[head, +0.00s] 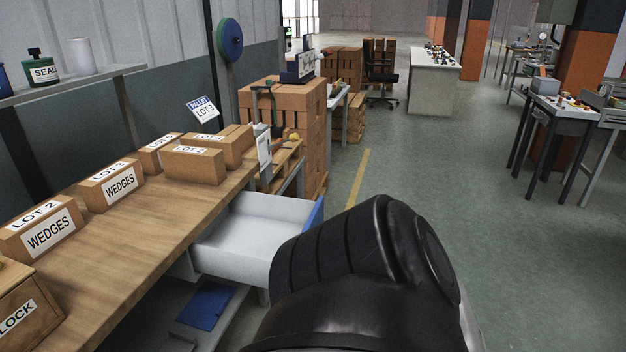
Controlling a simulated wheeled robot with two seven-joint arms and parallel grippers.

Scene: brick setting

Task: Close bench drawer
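The bench drawer (236,237) is pulled open under the right edge of the wooden bench (133,226). It has a pale, empty-looking interior and a blue front (314,214) seen almost edge-on at its right end. A large black arm link of mine fills the bottom middle and hides the near right part of the drawer and its front. Neither gripper shows, so I cannot tell where they are relative to the drawer or whether anything touches it.
Cardboard boxes marked WEDGES (111,186) and others line the bench top. A shelf (72,82) with jars is on the wall. The floor (430,170) to the right is clear. A blue item (206,304) lies below the drawer.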

